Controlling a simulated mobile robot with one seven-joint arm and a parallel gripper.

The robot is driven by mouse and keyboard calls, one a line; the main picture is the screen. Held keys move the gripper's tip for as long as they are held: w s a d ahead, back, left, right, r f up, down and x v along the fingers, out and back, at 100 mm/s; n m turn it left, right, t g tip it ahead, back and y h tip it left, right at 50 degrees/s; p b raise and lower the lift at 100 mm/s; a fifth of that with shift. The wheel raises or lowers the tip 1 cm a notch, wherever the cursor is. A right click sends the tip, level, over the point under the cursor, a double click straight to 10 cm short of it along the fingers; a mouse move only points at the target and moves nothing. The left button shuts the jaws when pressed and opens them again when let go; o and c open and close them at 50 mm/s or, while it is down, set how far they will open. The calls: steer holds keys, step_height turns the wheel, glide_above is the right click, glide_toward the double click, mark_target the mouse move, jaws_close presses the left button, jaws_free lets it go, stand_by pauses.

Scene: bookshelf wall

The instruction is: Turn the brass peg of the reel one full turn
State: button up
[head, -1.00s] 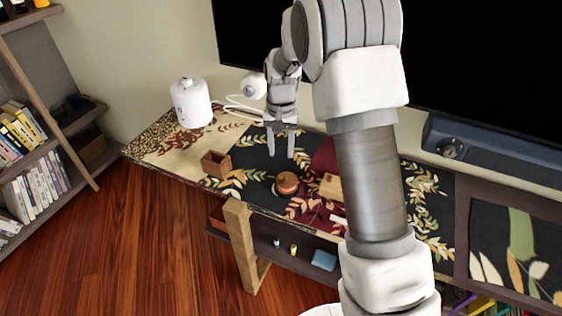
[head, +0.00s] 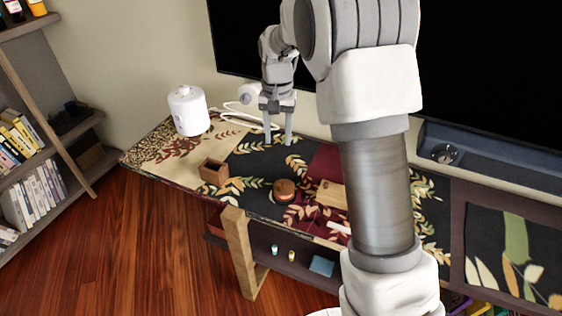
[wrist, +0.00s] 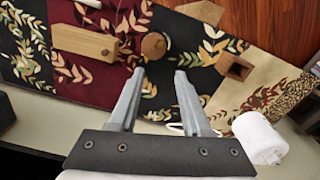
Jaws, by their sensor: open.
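The reel (head: 284,191) is a small round orange-brown piece with a dark base, standing on the dark part of the patterned table cover. In the wrist view the reel (wrist: 153,46) shows as a brown disc just beyond my fingertips. I cannot make out the brass peg clearly in either view. My gripper (head: 278,139) is open and empty, fingers pointing down, above the cover behind the reel and apart from it. In the wrist view my gripper (wrist: 160,74) has its two fingers spread, with bare cover between them.
A small open wooden box (head: 214,171) stands left of the reel. A wooden block (head: 331,194) lies to its right, with a white stick (head: 339,228) nearer the front edge. A white canister (head: 188,110) stands at the back left. A black screen (head: 480,70) rises behind the table.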

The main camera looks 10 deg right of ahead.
mark_target(278, 184)
step_height(278, 184, down, 18)
steer(key=n, duration=1.8)
steer(key=shift+r+b, duration=0.25)
steer(key=shift+b, duration=0.15)
jaws_close()
